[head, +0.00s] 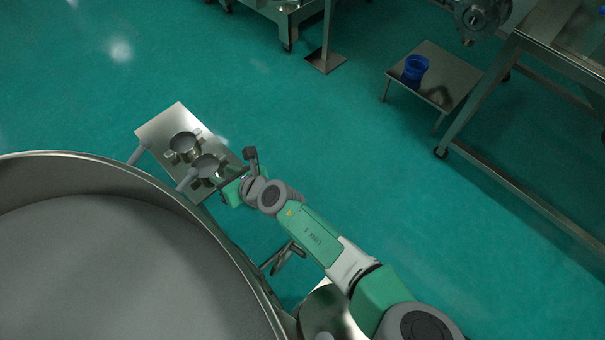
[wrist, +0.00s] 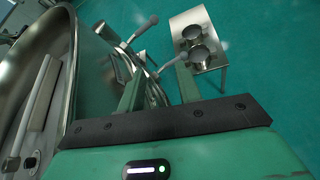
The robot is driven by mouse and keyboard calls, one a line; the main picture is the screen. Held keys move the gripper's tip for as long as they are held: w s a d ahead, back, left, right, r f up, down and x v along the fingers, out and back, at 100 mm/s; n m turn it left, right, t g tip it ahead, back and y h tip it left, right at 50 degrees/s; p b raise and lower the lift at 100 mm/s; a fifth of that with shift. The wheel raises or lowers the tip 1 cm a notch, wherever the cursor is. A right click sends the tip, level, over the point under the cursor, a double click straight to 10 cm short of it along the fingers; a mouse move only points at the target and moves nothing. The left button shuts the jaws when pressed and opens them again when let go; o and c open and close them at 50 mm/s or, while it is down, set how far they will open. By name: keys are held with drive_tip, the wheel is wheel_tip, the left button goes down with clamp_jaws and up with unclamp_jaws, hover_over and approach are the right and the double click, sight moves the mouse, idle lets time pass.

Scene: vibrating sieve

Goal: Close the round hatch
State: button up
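I cannot clearly make out the round hatch; its lid is not distinct in either view. The large round steel vessel (head: 150,180) fills the lower left of the head view, and its curved wall (wrist: 72,70) shows at the left of the wrist view. Two levers with grey grips (wrist: 142,28) (wrist: 172,64) stick out beside that wall. My gripper (wrist: 158,72) is open, its two green fingers apart, with curved metal parts visible between and beyond them. Contact cannot be told. In the head view my gripper (head: 232,190) is beside the vessel's rim, partly hidden by my wrist.
A small steel table (head: 165,122) with two ring-shaped metal parts (head: 184,146) (head: 205,168) stands just beyond the gripper. A low table (head: 445,72) with a blue container (head: 415,68) and a steel frame (head: 520,195) stand to the right. Green floor between is clear.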

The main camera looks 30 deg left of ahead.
drive_tip(key=d+f+n+g+h+b, duration=0.3)
drive_tip(key=d+f+h, duration=0.4)
drive_tip(key=d+f, duration=1.7)
drive_tip(key=f+n+b, duration=0.1)
drive_tip(key=s+a+f+b, duration=0.1)
drive_tip(key=f, duration=0.1)
drive_tip(key=f+n+b, duration=0.1)
drive_tip(key=f, duration=0.1)
drive_tip(key=shift+s+a+f+n+t+h, duration=0.2)
drive_tip(key=shift+s+a+n+t+h, duration=0.1)
drive_tip(key=shift+a+h, duration=0.1)
clamp_jaws()
